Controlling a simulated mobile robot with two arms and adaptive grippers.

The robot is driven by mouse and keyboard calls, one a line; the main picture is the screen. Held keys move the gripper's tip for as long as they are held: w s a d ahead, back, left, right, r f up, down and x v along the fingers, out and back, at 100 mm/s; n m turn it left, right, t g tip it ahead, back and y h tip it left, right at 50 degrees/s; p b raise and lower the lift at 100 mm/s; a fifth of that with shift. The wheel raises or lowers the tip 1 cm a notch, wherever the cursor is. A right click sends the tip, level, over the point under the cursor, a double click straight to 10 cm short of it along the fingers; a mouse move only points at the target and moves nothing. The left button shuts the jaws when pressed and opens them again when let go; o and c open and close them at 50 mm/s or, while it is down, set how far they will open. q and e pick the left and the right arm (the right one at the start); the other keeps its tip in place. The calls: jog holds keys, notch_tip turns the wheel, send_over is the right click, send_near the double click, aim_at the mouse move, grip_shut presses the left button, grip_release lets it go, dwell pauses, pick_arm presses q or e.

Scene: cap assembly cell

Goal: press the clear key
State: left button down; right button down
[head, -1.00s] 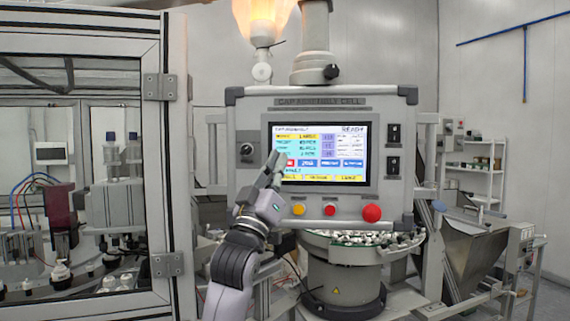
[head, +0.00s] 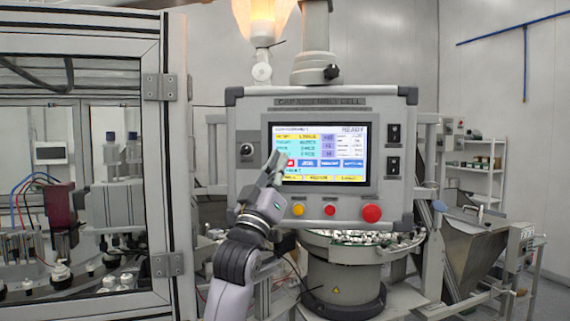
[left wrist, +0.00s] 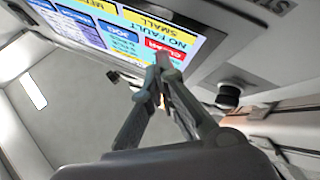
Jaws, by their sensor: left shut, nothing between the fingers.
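The lit touch screen (head: 350,134) is set in the grey control panel. Its red clear key (head: 291,162) is at the left end of a row of blue keys, partly covered by my left gripper (head: 275,157). The gripper is shut and empty, its fingers pointing up at the screen's lower left. In the left wrist view the red key marked CLEAR (left wrist: 168,46) appears upside down, right at the tips of the shut fingers (left wrist: 162,62). I cannot tell whether they touch the glass. My right gripper is not in view.
Below the screen are a yellow button (head: 298,209), a small red button (head: 330,210) and a larger red button (head: 372,213). A black knob (head: 247,149) sits left of the screen. A framed machine enclosure (head: 160,220) stands left; a bowl feeder (head: 345,275) is under the panel.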

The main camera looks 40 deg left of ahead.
dwell(0.5)
pick_arm(q)
jog(key=shift+s+d, duration=0.35)
jog(key=shift+s, duration=0.2)
jog(key=s+d, duration=0.1)
jog(key=s, duration=0.1)
jog(key=s+d, duration=0.2)
dwell(0.4)
jog(key=shift+f, duration=0.1)
dwell(0.4)
